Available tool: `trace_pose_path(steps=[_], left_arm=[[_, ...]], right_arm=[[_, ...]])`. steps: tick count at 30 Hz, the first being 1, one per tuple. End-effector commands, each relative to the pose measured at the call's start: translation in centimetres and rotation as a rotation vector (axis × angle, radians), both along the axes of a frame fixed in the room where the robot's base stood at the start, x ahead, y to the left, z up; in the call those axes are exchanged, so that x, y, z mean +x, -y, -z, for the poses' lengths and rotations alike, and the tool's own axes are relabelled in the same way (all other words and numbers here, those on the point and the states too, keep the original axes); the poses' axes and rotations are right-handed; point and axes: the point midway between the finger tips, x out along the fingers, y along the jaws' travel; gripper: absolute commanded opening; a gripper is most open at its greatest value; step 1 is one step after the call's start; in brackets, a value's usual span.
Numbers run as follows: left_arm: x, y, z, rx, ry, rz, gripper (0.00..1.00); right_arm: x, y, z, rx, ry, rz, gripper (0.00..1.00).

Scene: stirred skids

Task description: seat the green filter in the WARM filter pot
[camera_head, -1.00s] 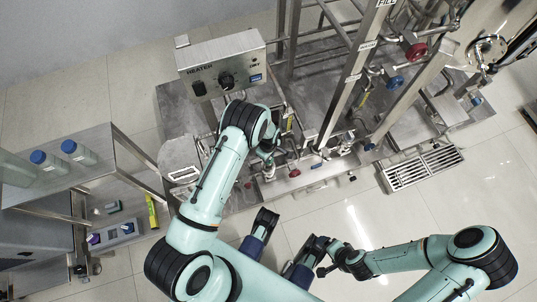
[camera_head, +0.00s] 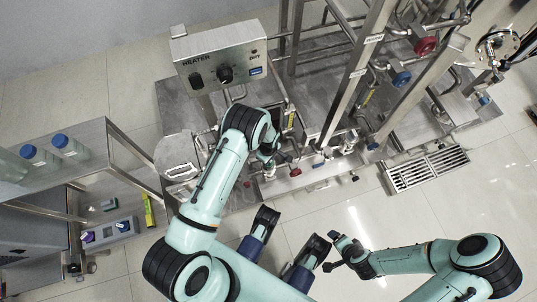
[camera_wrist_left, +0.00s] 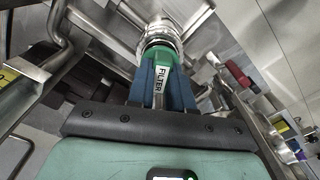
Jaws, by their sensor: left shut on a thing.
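My left gripper (camera_wrist_left: 158,88) is shut on the green filter (camera_wrist_left: 159,54), whose white label reads FILTER. Its blue fingers lie on both sides of the filter body. A clear round, ribbed part (camera_wrist_left: 159,30) shows at the filter's far end, beyond a dark ring; I cannot tell whether the filter is inside it. In the head view my left gripper (camera_head: 270,157) is low over the front of the steel skid, and the filter is mostly hidden. No WARM label is readable. My right gripper (camera_head: 336,252) is over the floor, away from the skid; its jaw opening is unclear.
The HEATER box (camera_head: 222,58) stands behind my left arm. Steel posts and pipes with a red knob (camera_head: 426,46) and a blue knob (camera_head: 401,79) rise to the right. A side shelf (camera_head: 90,134) at left holds blue-capped bottles (camera_head: 64,146). A floor grate (camera_head: 428,168) lies right.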

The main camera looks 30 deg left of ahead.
Motion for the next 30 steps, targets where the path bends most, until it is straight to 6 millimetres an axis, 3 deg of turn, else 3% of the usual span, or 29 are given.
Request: trace_pose_path(steps=[30], left_arm=[[0.0,0.0,1.3,0.0,0.0,0.001,0.0]], right_arm=[[0.0,0.0,1.2,0.0,-0.005,0.0,0.88]])
